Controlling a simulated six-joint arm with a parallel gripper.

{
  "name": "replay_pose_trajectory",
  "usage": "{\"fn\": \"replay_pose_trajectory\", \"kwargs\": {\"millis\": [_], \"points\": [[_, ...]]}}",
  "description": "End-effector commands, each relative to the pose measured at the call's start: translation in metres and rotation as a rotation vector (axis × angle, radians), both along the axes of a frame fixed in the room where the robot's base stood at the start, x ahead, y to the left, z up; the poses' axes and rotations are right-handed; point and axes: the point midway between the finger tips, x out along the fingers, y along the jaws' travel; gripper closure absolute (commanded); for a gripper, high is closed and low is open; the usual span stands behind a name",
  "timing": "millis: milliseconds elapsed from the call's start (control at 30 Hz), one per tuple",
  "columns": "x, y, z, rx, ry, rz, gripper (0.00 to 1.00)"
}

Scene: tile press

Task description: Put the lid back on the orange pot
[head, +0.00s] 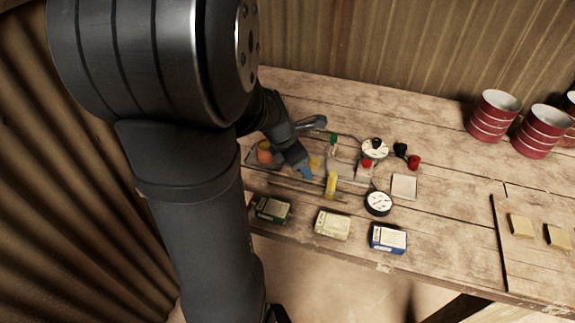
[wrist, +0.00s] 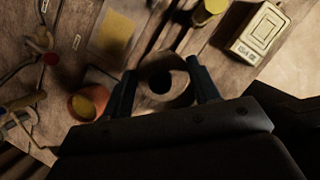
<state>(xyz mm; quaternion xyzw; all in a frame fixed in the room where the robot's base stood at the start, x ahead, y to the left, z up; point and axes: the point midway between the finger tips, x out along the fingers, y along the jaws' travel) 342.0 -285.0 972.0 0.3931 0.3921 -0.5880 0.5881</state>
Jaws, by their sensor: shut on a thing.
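The orange pot (wrist: 88,101) stands open with yellow stuff inside, left of my gripper in the wrist view. In the head view the pot (head: 265,153) is at the left of the bench, just left of my gripper (head: 304,172). In the wrist view my gripper (wrist: 162,88) has its fingers on both sides of a round brownish lid (wrist: 165,68) with a dark round middle, and is shut on it. The lid is apart from the pot. In the head view my gripper hides the lid, and its height above the bench is unclear.
A yellow cylinder (head: 331,185) stands close right of my gripper. A round cream item with a black knob (head: 374,149) and a dial (head: 378,203) are farther right. Green, cream and blue boxes (head: 388,238) line the front edge. Striped red tins (head: 497,115) stand back right.

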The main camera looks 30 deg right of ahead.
Motion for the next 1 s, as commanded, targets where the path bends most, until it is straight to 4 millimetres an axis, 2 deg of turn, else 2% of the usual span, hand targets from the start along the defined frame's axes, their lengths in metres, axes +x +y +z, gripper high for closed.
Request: {"fn": "replay_pose_trajectory", "kwargs": {"millis": [100,300,467,567,667,767,1000], "points": [[-0.024,-0.011,0.016,-0.002,-0.002,-0.006,0.66],[-0.052,-0.023,0.033,-0.001,-0.001,-0.004,0.66],[-0.063,-0.028,0.041,0.000,0.000,-0.002,0.66],[-0.060,-0.029,0.044,0.001,0.001,0.001,0.66],[-0.042,-0.030,0.046,0.004,0.001,0.003,0.66],[-0.008,-0.027,0.050,0.007,0.003,0.001,0.66],[0.088,-0.002,0.054,0.008,0.003,-0.015,0.66]]}}
